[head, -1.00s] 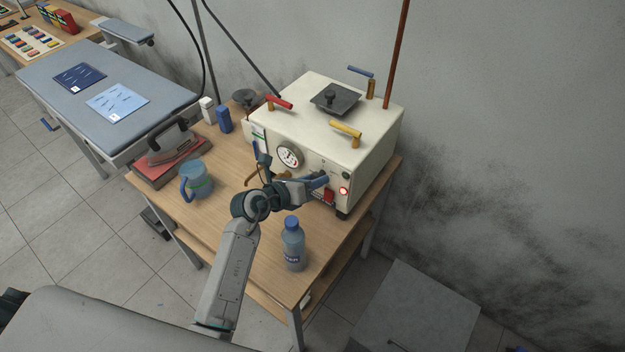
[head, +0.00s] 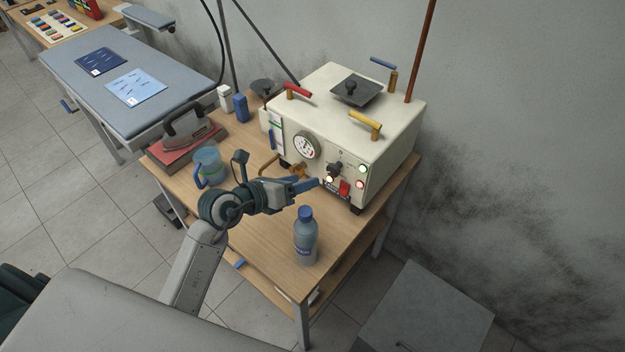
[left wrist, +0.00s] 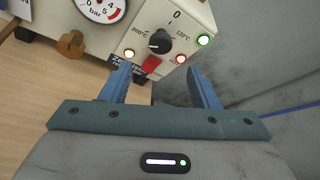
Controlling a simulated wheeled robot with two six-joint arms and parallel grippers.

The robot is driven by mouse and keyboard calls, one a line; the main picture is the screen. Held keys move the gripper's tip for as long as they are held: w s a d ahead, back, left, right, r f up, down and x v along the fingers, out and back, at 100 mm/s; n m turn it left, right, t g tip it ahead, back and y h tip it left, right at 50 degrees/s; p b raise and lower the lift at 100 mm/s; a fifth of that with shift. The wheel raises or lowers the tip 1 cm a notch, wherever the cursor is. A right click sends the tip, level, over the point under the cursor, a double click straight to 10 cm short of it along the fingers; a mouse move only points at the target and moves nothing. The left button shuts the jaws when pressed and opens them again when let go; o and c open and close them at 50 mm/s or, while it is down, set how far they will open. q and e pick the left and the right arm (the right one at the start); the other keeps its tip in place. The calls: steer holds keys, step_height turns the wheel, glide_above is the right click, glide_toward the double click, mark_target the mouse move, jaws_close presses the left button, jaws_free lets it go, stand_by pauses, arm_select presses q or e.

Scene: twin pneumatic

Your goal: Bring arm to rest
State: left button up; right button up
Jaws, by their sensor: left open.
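My left gripper (head: 314,185) is in front of the cream steam unit (head: 335,125), above the wooden table and just behind the bottle. Its blue fingers are apart with nothing between them in the left wrist view (left wrist: 160,84). Beyond the fingers, the unit's panel shows a black knob (left wrist: 160,41), a red switch (left wrist: 153,64), and lit white, red and green lamps. A gauge (head: 306,146) and a brass valve (left wrist: 71,43) are to the left on the panel. My right gripper is not in view.
A blue-capped bottle (head: 306,238) stands close in front of my gripper. A mug (head: 208,166) and an iron (head: 185,128) on a red base are to the left. An ironing board (head: 105,80) is at the far left. The table's front right is clear.

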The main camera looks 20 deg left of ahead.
arm_select(q)
steer(key=shift+s+a+r, duration=0.2)
steer(key=shift+s+a, duration=0.05)
steer(key=shift+s, duration=0.15)
